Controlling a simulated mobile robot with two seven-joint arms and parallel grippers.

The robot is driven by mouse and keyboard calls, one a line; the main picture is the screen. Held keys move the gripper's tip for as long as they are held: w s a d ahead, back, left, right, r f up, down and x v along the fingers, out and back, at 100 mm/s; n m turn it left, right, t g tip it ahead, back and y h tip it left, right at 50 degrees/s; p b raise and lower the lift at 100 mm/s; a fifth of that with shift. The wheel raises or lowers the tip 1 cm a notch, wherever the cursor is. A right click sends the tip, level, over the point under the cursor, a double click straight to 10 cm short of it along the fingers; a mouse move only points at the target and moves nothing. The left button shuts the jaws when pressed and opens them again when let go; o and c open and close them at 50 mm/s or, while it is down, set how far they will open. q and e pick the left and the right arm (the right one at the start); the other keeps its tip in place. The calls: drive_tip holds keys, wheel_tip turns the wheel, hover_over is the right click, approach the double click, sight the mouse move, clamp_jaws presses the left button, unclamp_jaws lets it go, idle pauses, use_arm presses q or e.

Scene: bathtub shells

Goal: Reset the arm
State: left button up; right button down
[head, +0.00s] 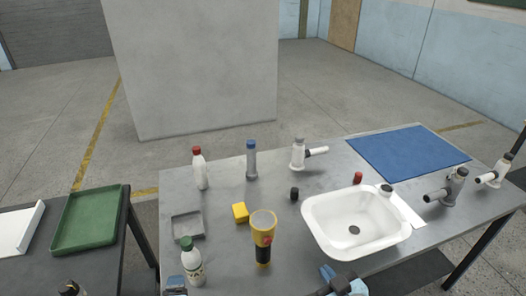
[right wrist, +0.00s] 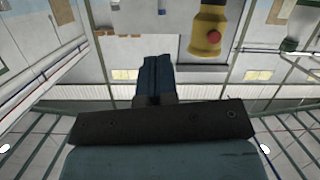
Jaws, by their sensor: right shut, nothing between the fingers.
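My right gripper (head: 336,279) is at the front edge of the metal table (head: 310,185) in the head view, below the white basin. In the right wrist view its blue fingers (right wrist: 155,78) are together with nothing between them. A small blue-grey piece at the bottom edge of the head view, left of centre, looks like the tip of my left gripper (head: 175,284). Its fingers cannot be made out.
A white basin (head: 313,228) stands just beyond my right gripper. A green-capped bottle (head: 192,264), a yellow block (head: 240,212), a grey tray (head: 174,228) and several bottles and fittings stand around. A blue mat (head: 408,151) lies at the back right. A green tray (head: 88,220) is on the left table.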

use_arm(q)
drive_tip(key=s+a+r+n+g+h, duration=0.2)
drive_tip(key=s+a+n+g, duration=0.15)
drive_tip(key=s+n, duration=0.4)
drive_tip(key=s+a+r+n+g+h, duration=0.1)
drive_tip(key=s+a+n+g+h, duration=0.15)
drive_tip(key=s+n+g, duration=0.4)
use_arm(e)
drive_tip(key=s+d+m+g+h, duration=0.2)
drive_tip(key=s+d+g, duration=0.35)
drive_tip(key=s, duration=0.45)
drive_tip(key=s+d+m+g+h, duration=0.25)
drive_tip(key=s+d+g, duration=0.3)
drive_tip(key=s, duration=0.35)
use_arm(q)
drive_tip(key=w+d+f+t+h+p, duration=0.2)
drive_tip(key=w+d+f+t+p, duration=0.2)
drive_tip(key=t, duration=0.5)
drive_tip(key=shift+d+f+m+p, duration=0.4)
drive_tip(key=shift+d+f+p, duration=0.85)
drive_tip(key=shift+p, duration=0.15)
use_arm(e)
drive_tip(key=w+a+f+n+t+y, duration=0.1)
drive_tip(key=w+a+f+t+y, duration=0.1)
drive_tip(key=w+a+f+t, duration=0.3)
drive_tip(key=shift+w+a+f+t+y, duration=0.2)
drive_tip(key=shift+a+f+t+y, duration=0.25)
drive_tip(key=shift+f+t, duration=0.95)
drive_tip(key=shift+a+n, duration=0.1)
drive_tip(key=shift+n, duration=0.15)
